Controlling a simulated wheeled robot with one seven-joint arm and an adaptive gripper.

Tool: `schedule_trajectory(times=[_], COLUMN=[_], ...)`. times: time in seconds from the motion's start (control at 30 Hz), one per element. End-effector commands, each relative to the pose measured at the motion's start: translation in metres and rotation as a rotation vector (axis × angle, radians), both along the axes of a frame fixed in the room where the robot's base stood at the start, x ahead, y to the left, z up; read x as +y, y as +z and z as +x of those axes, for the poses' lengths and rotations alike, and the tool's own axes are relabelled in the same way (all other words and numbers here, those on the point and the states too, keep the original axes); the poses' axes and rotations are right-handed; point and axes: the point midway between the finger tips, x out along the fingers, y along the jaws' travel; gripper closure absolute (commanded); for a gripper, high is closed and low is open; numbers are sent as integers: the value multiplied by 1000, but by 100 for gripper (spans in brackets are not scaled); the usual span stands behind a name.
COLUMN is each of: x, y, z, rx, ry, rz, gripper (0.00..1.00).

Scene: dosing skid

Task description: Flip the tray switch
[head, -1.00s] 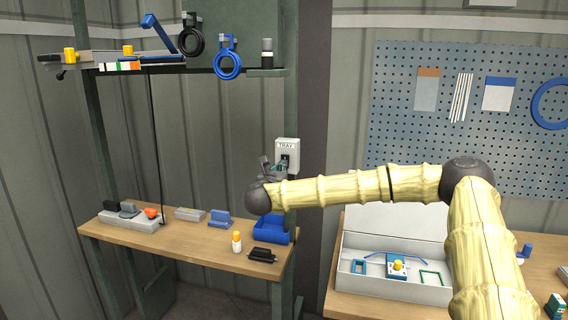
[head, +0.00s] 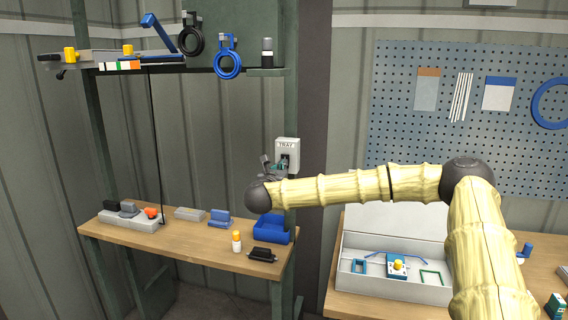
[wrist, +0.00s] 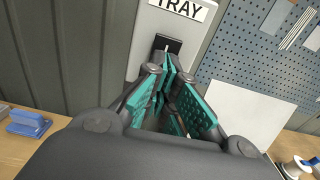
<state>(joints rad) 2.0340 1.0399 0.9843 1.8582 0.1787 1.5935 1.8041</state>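The tray switch is a pale box labelled TRAY (head: 288,148) on the green post in the head view. In the wrist view its label plate (wrist: 180,8) is at the top, with a dark switch recess (wrist: 168,43) below it and a small light lever in it. My gripper (wrist: 170,73) has teal-padded fingers pointing at the recess, with a narrow gap between them and nothing visibly held. The fingertips are just below and in front of the lever; contact cannot be told. In the head view my gripper (head: 272,168) is small and partly hidden by my wrist.
A wooden bench (head: 190,247) below holds a blue bin (head: 270,232), a yellow-capped bottle (head: 237,241) and a black part (head: 263,254). A pegboard (head: 430,120) and an open case (head: 395,285) are at right.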

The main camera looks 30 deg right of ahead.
Motion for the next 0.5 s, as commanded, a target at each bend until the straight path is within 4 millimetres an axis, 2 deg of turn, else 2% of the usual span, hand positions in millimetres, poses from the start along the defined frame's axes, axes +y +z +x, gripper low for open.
schedule_trajectory(times=[0.5], x=[-2], y=[-1], z=[2], rx=[-1], ry=[0], rz=[0], gripper=[100])
